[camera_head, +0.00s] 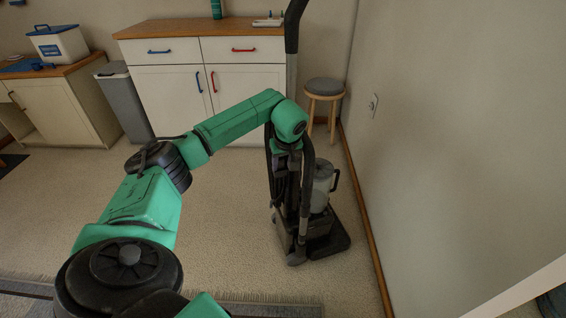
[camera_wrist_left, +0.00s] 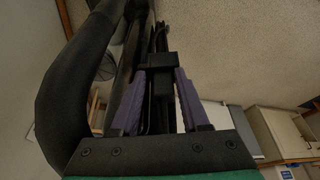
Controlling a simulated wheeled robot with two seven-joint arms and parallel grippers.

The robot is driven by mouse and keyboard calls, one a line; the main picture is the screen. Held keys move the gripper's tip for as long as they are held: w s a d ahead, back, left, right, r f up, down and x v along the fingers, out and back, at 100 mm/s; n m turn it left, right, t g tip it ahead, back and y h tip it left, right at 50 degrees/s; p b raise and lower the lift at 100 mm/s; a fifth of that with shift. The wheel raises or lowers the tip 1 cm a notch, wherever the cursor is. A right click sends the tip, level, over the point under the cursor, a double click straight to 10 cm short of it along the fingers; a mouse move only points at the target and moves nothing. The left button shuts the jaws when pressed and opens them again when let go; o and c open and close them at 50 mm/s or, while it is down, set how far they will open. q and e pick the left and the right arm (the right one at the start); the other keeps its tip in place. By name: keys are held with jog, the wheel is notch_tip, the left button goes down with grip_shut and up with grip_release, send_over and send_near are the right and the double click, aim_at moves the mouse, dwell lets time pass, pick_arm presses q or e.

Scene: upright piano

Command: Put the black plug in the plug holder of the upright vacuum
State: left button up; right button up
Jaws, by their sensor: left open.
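The upright vacuum (camera_head: 325,235) stands on the floor by the right wall, dark with a grey canister. My left arm reaches to it, and its wrist covers part of the vacuum's body. My left gripper (camera_wrist_left: 160,73) has its purple fingers apart, close to the vacuum. A small black block (camera_wrist_left: 157,78), possibly the plug, sits between the fingertips, with thin dark cord-like parts above it. I cannot tell whether it rests in the plug holder, which I cannot make out. The vacuum's thick black hose (camera_wrist_left: 70,90) runs beside the left finger. My right gripper is not in view.
A wall outlet (camera_head: 373,104) is on the right wall. A round stool (camera_head: 324,88) stands behind the vacuum. A white cabinet (camera_head: 180,95) and a grey bin (camera_head: 124,100) line the back. The carpet left of the vacuum is clear.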

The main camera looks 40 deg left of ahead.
pick_arm(q)
jog(key=p+v, duration=0.2)
jog(key=v, duration=0.9)
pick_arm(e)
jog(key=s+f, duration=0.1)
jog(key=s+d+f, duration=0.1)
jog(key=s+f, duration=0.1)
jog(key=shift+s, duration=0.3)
pick_arm(q)
jog(key=shift+r, duration=0.15)
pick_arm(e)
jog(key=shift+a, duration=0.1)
